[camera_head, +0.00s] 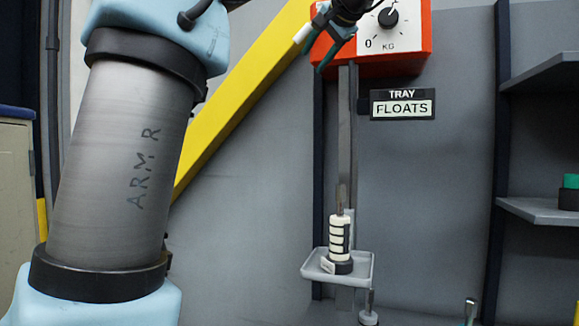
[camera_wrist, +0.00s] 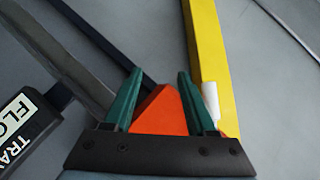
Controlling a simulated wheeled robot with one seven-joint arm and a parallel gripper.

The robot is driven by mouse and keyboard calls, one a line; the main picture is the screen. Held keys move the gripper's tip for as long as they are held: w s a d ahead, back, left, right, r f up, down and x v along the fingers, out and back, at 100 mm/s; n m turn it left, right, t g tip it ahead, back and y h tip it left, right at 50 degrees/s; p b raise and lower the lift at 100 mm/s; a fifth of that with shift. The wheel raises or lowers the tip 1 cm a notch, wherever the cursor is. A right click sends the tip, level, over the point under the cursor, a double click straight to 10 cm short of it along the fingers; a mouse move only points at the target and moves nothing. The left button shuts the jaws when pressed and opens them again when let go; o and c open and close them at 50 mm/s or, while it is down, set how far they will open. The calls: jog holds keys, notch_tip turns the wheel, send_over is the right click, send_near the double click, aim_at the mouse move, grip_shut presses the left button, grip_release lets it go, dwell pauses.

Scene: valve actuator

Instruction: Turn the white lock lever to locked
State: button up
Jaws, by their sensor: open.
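The white lock lever (camera_head: 303,33) shows as a short white stub at the left edge of the orange scale box (camera_head: 405,45), in front of the yellow beam. In the wrist view the white lever (camera_wrist: 211,103) is just outside the right finger, not between the fingers; I cannot tell if they touch. My gripper (camera_head: 317,48) is at the box's left side, its green fingers pointing down and left. In the wrist view my gripper (camera_wrist: 159,78) is open, with an orange corner of the box (camera_wrist: 160,112) showing between the fingers. The lever's base is hidden.
A yellow diagonal beam (camera_head: 235,100) runs behind the lever. A "TRAY FLOATS" sign (camera_head: 403,105) is below the box. A grey tray (camera_head: 310,265) holds a stack of white and black weights (camera_head: 340,240). Shelves (camera_head: 540,210) stand at the right.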

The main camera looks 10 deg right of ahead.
jog(key=w+a+f+g+b, duration=0.2)
jog(key=f, duration=1.1)
jog(key=w+a+f+g+h+b, duration=0.1)
jog(key=w+a+f+g, duration=0.1)
jog(key=f, duration=1.1)
jog(key=shift+w+a+f+g+b, duration=0.15)
jog(key=shift+a+f+g+b, duration=0.2)
jog(key=shift+a, duration=0.5)
